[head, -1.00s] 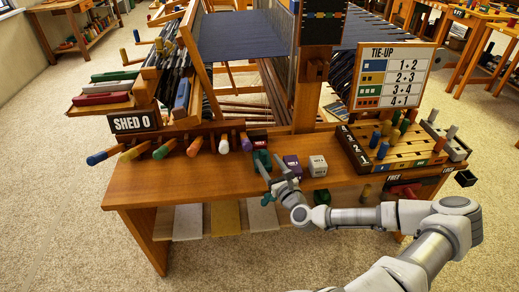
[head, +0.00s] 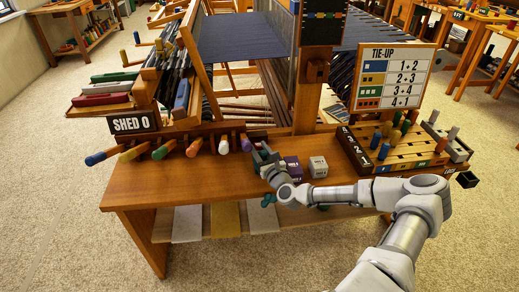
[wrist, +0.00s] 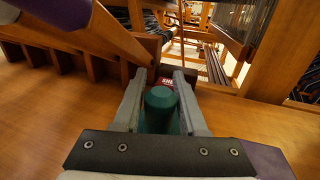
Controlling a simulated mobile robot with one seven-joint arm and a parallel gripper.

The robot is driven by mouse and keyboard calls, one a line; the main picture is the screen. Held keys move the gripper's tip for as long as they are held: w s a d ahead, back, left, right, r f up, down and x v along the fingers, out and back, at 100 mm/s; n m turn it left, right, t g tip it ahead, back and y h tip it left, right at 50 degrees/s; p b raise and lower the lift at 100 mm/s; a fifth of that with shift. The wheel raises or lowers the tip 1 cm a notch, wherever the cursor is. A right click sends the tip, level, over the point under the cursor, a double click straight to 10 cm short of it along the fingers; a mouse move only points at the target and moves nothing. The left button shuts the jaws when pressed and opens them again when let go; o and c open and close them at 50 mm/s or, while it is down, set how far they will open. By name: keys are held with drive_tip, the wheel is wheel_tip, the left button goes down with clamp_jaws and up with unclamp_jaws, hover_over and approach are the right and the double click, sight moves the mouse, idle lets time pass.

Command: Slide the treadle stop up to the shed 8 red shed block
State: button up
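The treadle stop, a teal block with a round knob (wrist: 160,103), stands on the wooden bench between my gripper's two fingers. My gripper (wrist: 164,92) is low around it, one finger on each side; whether the fingers press on it I cannot tell. In the head view my gripper (head: 264,158) hides most of the stop. The red shed block (wrist: 167,82) lies just beyond the stop, with part of its white lettering showing and the rest hidden by the stop. Any gap between the stop and block is hard to see.
A purple block (head: 292,166) and a grey block (head: 317,167) stand to the right of my gripper. Coloured handles (head: 163,149) stick out on the left under the SHED 0 sign (head: 131,123). A pegged board (head: 400,148) stands at right. The bench front left is clear.

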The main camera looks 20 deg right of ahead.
clamp_jaws()
idle(1.1)
